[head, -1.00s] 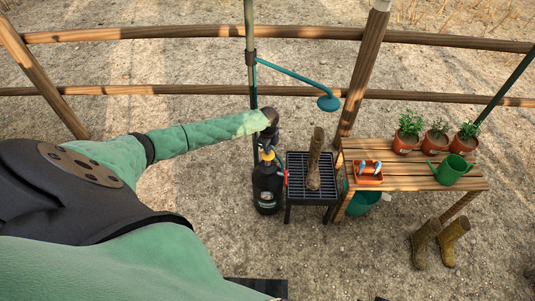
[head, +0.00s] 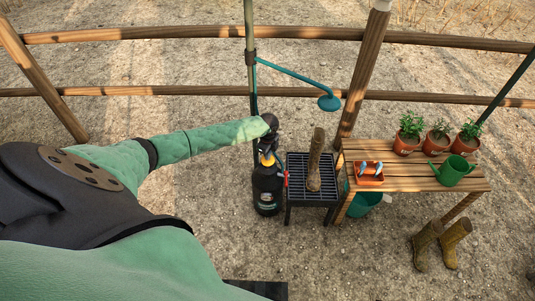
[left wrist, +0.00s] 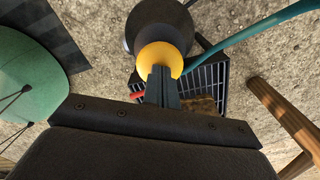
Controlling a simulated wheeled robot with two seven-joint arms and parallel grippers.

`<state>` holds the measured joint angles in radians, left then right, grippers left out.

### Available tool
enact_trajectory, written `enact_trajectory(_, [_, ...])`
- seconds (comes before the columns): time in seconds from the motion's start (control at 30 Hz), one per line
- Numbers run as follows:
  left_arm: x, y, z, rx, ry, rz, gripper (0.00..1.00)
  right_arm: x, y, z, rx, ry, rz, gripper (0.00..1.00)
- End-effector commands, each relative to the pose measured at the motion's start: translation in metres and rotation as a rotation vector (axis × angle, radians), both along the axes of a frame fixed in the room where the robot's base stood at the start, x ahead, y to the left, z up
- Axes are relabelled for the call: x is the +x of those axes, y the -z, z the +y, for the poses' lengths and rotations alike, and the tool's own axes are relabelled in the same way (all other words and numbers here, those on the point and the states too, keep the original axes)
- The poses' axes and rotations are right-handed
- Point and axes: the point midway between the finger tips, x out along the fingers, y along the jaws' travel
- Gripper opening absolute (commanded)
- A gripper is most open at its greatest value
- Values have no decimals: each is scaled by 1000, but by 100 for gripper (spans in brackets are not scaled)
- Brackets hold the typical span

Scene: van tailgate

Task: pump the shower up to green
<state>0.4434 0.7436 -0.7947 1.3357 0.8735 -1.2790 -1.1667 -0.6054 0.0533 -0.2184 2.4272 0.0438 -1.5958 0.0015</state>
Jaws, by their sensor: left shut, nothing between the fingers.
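The shower's black pressure tank (head: 267,192) stands upright on the ground beside a grated stand. A yellow pump knob (head: 267,160) tops it, and this knob (left wrist: 160,56) is large in the left wrist view. A small gauge shows on the tank's front, too small to read. A teal hose and shower head (head: 329,103) hang from the pole above. My left gripper (head: 268,150) is over the tank's top, its fingers (left wrist: 162,85) shut and empty, against or just above the knob. Contact is hard to tell. My right gripper is out of view.
A wooden bench (head: 405,177) with potted plants, an orange tray (head: 369,173) and a green watering can (head: 453,170) is farther right. Ground left of the tank is clear.

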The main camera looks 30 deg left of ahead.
Motion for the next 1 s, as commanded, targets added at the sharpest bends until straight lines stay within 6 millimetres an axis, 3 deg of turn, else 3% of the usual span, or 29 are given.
enact_trajectory(0.57, [-1,-45,-1,0,0,3,0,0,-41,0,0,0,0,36])
enact_trajectory(1.0, [-1,-47,0,0,0,1,0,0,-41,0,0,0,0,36])
